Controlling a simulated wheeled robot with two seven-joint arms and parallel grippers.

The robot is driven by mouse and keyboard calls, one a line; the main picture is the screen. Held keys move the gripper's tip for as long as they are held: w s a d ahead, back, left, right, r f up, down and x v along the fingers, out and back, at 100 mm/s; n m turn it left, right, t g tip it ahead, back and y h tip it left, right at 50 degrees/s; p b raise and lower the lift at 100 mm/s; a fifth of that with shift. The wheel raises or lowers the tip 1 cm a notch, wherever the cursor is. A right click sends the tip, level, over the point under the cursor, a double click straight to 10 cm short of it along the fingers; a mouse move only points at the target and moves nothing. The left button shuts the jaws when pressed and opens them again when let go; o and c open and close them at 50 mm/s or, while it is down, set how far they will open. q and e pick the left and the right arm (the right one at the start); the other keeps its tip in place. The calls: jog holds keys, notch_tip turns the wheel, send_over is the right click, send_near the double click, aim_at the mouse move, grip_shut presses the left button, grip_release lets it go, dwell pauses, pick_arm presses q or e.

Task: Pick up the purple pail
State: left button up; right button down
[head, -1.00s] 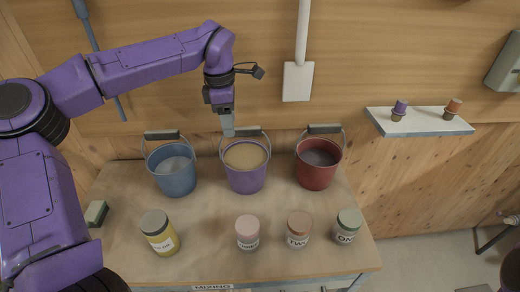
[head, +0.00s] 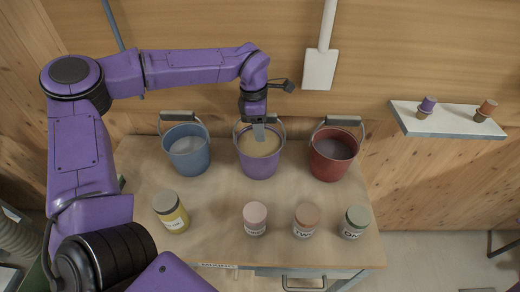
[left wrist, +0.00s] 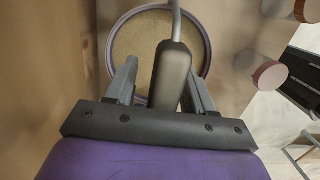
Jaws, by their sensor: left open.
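The purple pail (head: 260,168) stands upright on the table between the two other pails, with tan feed inside. My left gripper (head: 259,132) is at the pail's top, pointing down, and hides part of the rim and handle. In the left wrist view the pail's round rim (left wrist: 112,50) shows beyond the fingers. The dark handle grip (left wrist: 171,75) lies between the two open fingers of my left gripper (left wrist: 163,85), with a gap on the left side. My right gripper is not in view.
A blue pail (head: 188,155) stands to the left and a red pail (head: 331,160) to the right. Several lidded jars, such as the yellow one (head: 172,213), line the table's (head: 215,225) front. A white scoop (head: 320,69) hangs on the wall; a small shelf (head: 445,122) is at right.

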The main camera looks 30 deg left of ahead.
pick_arm(q)
jog(key=shift+f, duration=0.25)
dwell(0.5)
grip_shut()
jog(key=shift+r, duration=0.15)
dwell(1.2)
